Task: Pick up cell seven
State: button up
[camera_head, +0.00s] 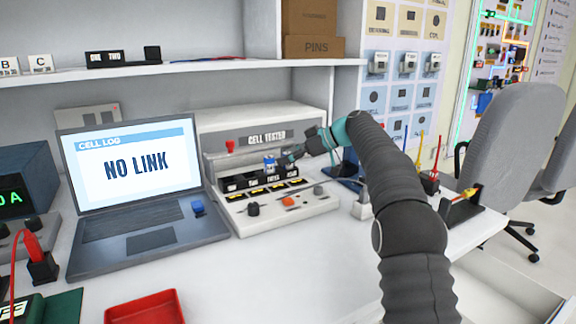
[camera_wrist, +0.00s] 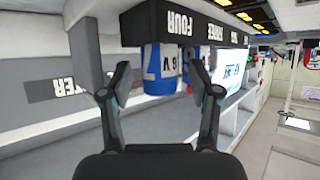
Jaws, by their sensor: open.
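A blue cell with a white band and a dark digit that looks like a 7 (camera_wrist: 158,82) shows upside down in the wrist view, at the black rack (camera_wrist: 205,14) by the label FOUR. My gripper (camera_wrist: 161,68) is open, with one finger on each side of this cell in the picture; I cannot tell whether they touch it. Another cell stands partly hidden behind it. In the head view my gripper (camera_head: 290,154) is at the right end of the rack on the cell tester (camera_head: 225,146). A blue cell (camera_head: 269,164) shows just left of it.
A laptop (camera_head: 137,165) reading NO LINK stands left of the tester, with a small blue object (camera_head: 197,207) on its right side. A red tray (camera_head: 145,308) is at the front. A holder with coloured tools (camera_head: 428,182) is at the right. A shelf (camera_head: 190,67) runs above.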

grip_shut()
jog(key=shift+r, duration=0.15)
jog(key=shift+r, duration=1.8)
jog(key=s+a+v, duration=0.1)
jog(key=s+v, duration=0.2)
jog(key=v, duration=1)
jog(key=shift+r+b, duration=0.3)
jog(key=shift+r, duration=0.15)
